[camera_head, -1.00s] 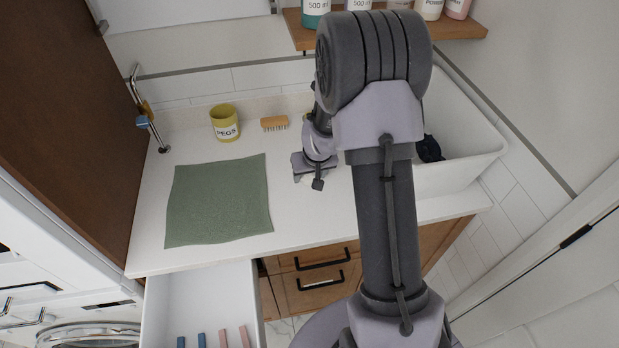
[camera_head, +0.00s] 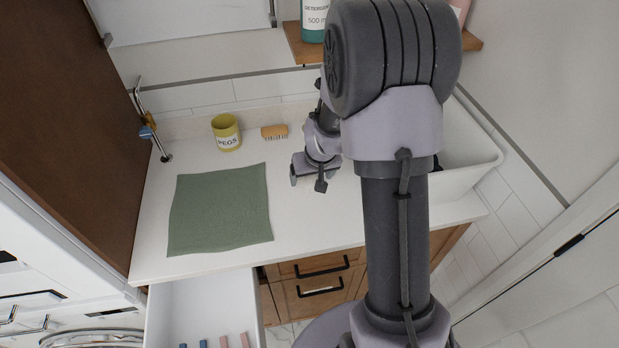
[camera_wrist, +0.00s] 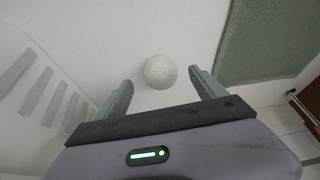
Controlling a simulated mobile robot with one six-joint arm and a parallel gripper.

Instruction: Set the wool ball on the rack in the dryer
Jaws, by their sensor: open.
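The wool ball (camera_wrist: 160,72) is off-white and round. In the wrist view it rests on the white counter, just beyond and between the fingertips of my gripper (camera_wrist: 160,82). My gripper is open and empty, with a gap on both sides of the ball. In the head view my gripper (camera_head: 316,178) is over the counter, partly behind my arm, and the ball is hidden there. The dryer's round door (camera_head: 92,338) may be the shape at the lower left edge. The rack cannot be seen.
A green cloth (camera_head: 220,208) lies left on the counter (camera_head: 290,235). A yellow pegs cup (camera_head: 227,132) and a brush (camera_head: 274,131) stand behind. A white basin (camera_head: 465,135) is right. An open drawer (camera_head: 210,300) holds several pegs below the counter's front edge.

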